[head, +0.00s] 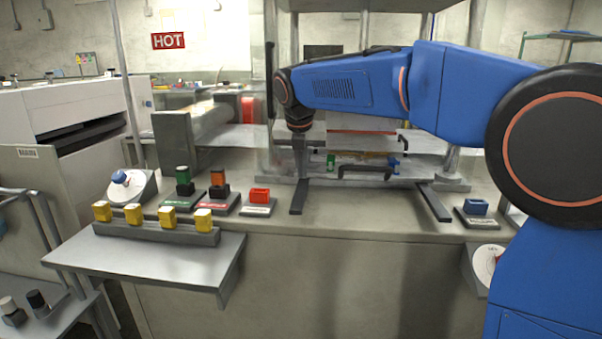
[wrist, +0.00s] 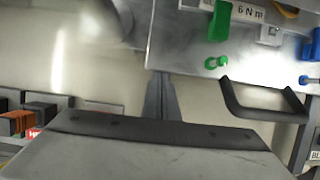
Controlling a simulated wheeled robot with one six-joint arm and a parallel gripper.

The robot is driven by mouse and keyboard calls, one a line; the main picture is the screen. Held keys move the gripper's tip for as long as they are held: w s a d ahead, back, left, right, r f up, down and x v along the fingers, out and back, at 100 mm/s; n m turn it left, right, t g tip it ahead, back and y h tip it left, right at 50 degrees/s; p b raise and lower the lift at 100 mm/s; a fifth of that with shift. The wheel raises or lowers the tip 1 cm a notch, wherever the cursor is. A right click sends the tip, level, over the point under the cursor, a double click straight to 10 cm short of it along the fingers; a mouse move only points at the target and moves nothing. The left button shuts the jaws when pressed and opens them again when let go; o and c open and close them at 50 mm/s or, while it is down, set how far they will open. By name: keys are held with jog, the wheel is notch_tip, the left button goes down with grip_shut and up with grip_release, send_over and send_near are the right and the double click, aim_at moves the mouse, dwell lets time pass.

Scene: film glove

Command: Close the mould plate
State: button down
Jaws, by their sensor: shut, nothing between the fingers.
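The mould plate seems to be the flat metal plate in the press at the back of the bench, with a dark bar handle (head: 368,170) at its front. In the wrist view the black handle (wrist: 262,108) is at the right, beside a metal plate (wrist: 185,45). I cannot tell how far the plate stands open. My gripper (head: 300,176) points down to the left of the handle, apart from it. In the wrist view my gripper (wrist: 160,78) has its fingers together and empty, near the metal plate's lower left edge.
A green knob (head: 331,161) and a blue knob (head: 393,162) are by the handle. Two dark rails (head: 434,202) lie on the bench front. Left stand several switches, a red block (head: 260,195) and a yellow-button strip (head: 157,230). A blue block (head: 476,207) is at right.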

dwell(0.4)
jog(key=v, duration=1.7)
jog(key=shift+r, duration=0.2)
